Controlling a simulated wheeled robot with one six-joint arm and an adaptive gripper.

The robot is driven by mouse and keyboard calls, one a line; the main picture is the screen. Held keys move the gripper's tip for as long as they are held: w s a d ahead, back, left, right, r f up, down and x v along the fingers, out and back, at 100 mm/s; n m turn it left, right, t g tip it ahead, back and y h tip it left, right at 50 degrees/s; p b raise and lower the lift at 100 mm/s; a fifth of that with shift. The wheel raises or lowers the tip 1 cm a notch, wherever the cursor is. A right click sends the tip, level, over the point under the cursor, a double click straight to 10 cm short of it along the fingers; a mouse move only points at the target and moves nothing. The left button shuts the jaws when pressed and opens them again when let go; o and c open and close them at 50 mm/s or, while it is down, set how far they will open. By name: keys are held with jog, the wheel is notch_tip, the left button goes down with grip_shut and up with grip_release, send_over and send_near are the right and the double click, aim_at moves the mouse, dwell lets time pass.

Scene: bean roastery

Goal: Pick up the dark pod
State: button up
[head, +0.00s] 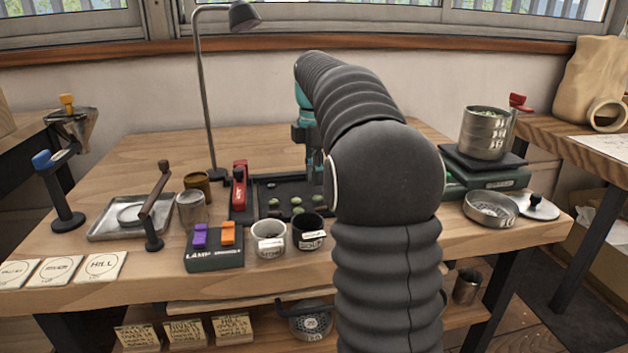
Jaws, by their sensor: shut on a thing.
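My gripper (314,172) points down over the right part of a dark sorting tray (262,192) on the wooden bench. My own arm covers much of it. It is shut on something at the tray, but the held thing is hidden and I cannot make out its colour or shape. Several green pods (297,201) lie in the front part of the tray, just left of and below the gripper. No dark pod stands out clearly against the dark tray. The tray's right side is hidden behind my arm.
A red-handled tool (239,188) stands at the tray's left edge. A white cup (268,239) and a black cup (309,233) stand in front. A lamp switch box (214,251) is front left. A scale (487,170) with a metal canister (486,133) is right. A lamp pole (204,100) rises behind.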

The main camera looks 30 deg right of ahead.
notch_tip(320, 180, up, 2)
jog(key=shift+r, duration=0.15)
jog(key=s+d+r, duration=0.6)
jog(key=s, duration=0.3)
jog(key=shift+s+d+r, duration=0.25)
jog(key=shift+s, duration=0.1)
jog(key=shift+a, duration=0.1)
